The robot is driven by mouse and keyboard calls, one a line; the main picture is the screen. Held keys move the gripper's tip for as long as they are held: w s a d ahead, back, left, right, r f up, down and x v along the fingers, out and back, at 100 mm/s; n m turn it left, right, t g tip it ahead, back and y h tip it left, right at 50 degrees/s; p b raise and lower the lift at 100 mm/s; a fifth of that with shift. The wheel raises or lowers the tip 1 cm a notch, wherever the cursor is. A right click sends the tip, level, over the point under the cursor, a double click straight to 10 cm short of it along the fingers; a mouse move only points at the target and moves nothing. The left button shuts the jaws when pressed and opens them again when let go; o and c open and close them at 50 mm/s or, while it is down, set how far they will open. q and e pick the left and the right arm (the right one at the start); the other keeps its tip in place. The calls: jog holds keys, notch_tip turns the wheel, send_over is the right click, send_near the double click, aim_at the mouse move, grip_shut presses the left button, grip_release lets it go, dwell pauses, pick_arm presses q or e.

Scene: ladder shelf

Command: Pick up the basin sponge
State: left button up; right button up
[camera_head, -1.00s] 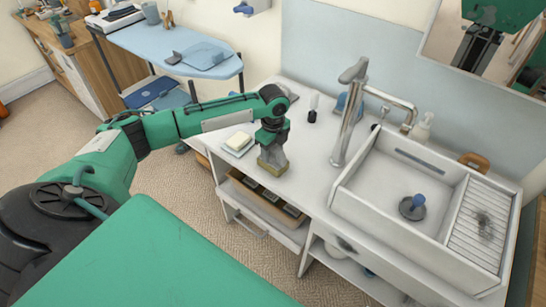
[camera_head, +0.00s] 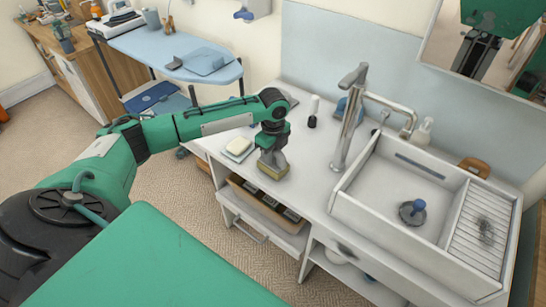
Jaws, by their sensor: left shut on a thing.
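The basin sponge (camera_head: 272,171) is a small yellowish block at the left part of the white counter, near its front edge. My left gripper (camera_head: 273,163) points down over it and is shut on it. The fingers hide the sponge's upper part. I cannot tell whether the sponge touches the counter or is a little above it. My right gripper is not in view.
A pale soap block on a dish (camera_head: 238,147) lies just left of my left gripper. A tall chrome tap (camera_head: 347,125) and a white sink (camera_head: 400,185) with a blue-topped plug (camera_head: 413,210) stand to the right. An open drawer (camera_head: 262,215) is below the counter edge.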

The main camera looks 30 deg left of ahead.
pick_arm(q)
notch_tip(320, 180, up, 19)
jog(key=b, duration=0.2)
